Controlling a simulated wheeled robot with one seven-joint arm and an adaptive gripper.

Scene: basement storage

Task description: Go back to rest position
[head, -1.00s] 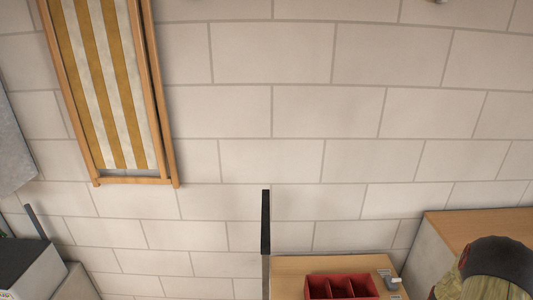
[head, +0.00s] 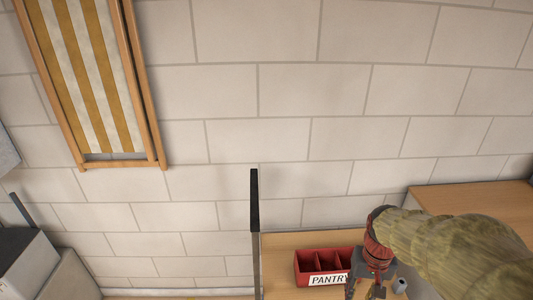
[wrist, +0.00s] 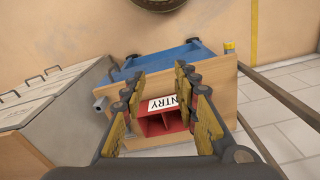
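My gripper (head: 366,292) hangs at the bottom of the head view, in front of the right part of the red tray. In the wrist view my gripper (wrist: 161,80) has its two fingers spread apart, with nothing visible held between them. The red divided tray (head: 308,262), labelled PANTRY, sits on a wooden surface. The tray (wrist: 176,122) also shows beyond and between the fingers in the wrist view, and its compartments look empty where visible. My sleeved arm hides part of the surface to the right of the tray.
A black upright panel (head: 254,215) stands left of the wooden surface (head: 283,243). Another wooden top (head: 470,196) is at the right. A striped folding frame (head: 90,80) is against the block wall. The wrist view shows grey boxes with handles (wrist: 45,105) and a blue object (wrist: 165,58).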

